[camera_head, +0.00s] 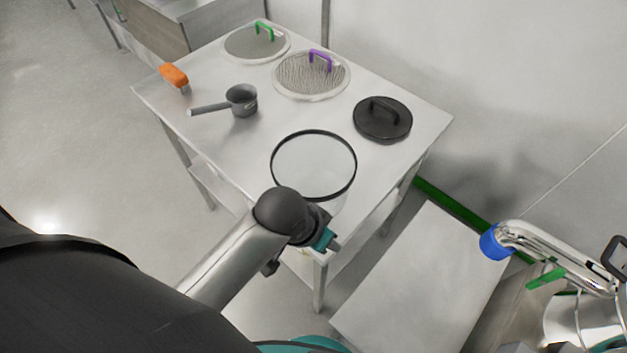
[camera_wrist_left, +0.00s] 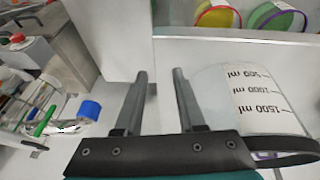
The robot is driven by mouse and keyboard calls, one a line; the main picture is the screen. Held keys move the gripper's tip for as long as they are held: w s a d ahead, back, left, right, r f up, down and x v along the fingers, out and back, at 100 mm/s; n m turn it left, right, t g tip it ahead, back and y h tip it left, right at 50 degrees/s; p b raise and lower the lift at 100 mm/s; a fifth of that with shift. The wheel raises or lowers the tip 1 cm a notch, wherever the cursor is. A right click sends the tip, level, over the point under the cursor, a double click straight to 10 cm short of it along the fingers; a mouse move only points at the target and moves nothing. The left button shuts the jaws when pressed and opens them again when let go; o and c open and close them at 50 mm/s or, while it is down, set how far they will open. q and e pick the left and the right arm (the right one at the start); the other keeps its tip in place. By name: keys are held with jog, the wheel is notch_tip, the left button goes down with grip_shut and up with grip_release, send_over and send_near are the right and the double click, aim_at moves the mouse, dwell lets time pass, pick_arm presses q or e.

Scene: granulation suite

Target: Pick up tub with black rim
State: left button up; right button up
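The tub with black rim (camera_head: 331,168) stands near the front corner of the steel table in the head view. It is clear, and its black rim faces up. In the left wrist view the tub (camera_wrist_left: 235,95) shows its volume marks at the right, outside my right-hand finger, with part of the rim at the lower right. My left gripper (camera_wrist_left: 160,74) is open, with nothing seen between its fingers. In the head view the left gripper (camera_head: 331,243) is beside the tub's near side, partly hidden by its wrist. My right gripper is not in view.
On the table (camera_head: 213,148) are a black lid (camera_head: 382,124), a grey saucepan (camera_head: 242,101), an orange-handled tool (camera_head: 174,76), a green-handled sieve (camera_head: 245,45) and a purple-handled sieve (camera_head: 310,82). A blue-ended steel pipe (camera_head: 494,242) stands at the right. Discs with coloured rims (camera_wrist_left: 218,17) lie beyond the fingers.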

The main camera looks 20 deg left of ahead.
pick_arm(q)
jog(key=w+d+r+m+g+h, duration=0.1)
jog(key=w+d+r+m, duration=0.2)
jog(key=w+d+r, duration=0.4)
jog(key=m+g+y, duration=0.1)
jog(key=g+y, duration=0.1)
jog(key=y, duration=0.2)
send_near(331, 203)
notch_tip(331, 203, down, 5)
jog(key=shift+f+b, duration=0.25)
jog(key=shift+b, duration=0.65)
jog(key=shift+w+a+f+b, duration=0.15)
jog(key=shift+f+b, duration=0.1)
jog(key=shift+f, duration=0.65)
jog(key=shift+w+d+f+b, duration=0.1)
jog(key=shift+f+b, duration=0.1)
jog(key=shift+f, duration=0.75)
jog(key=shift+w+a+f+b, duration=0.15)
jog(key=shift+f+b, duration=0.1)
jog(key=shift+f, duration=0.65)
grip_shut()
jog(key=shift+r, duration=0.1)
